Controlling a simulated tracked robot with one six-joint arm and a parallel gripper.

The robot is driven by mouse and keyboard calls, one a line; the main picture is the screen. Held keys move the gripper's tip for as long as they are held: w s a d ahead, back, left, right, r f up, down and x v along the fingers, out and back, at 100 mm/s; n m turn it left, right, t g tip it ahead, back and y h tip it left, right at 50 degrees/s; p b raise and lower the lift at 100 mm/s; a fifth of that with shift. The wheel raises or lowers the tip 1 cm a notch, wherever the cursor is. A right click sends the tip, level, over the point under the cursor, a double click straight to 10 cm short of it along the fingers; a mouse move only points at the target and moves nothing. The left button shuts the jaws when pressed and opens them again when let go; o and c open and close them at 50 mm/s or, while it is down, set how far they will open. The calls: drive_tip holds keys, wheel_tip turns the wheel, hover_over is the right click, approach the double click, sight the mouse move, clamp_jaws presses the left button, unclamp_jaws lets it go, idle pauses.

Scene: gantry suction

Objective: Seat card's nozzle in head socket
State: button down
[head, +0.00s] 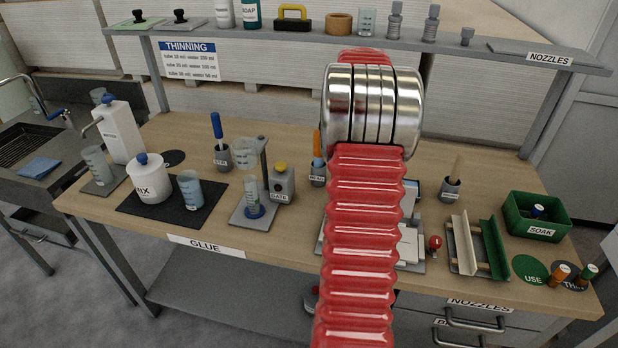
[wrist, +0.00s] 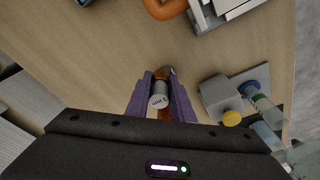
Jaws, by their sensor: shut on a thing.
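My gripper (wrist: 160,90) shows in the wrist view with its purple fingers closed around a small pale grey cylinder (wrist: 158,101). The cylinder has a dark-lettered label too small to read, and orange shows beside it. My red arm hides the gripper in the head view. I cannot make out the head socket or tell which card is meant.
In the wrist view, a grey box with a yellow button (wrist: 222,103) stands close right of the fingers, and an orange curved part (wrist: 165,8) lies at the top. A green SOAK bin (head: 517,212) and rack (head: 487,245) stand right.

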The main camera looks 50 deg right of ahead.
drive_tip(key=shift+s+d, duration=0.15)
drive_tip(key=shift+s, duration=0.1)
drive_tip(key=shift+f, duration=2.5)
drive_tip(key=shift+f, duration=2.5)
drive_tip(key=shift+f, duration=0.1)
drive_tip(key=c, duration=1.5)
unclamp_jaws()
drive_tip(key=shift+c, duration=0.2)
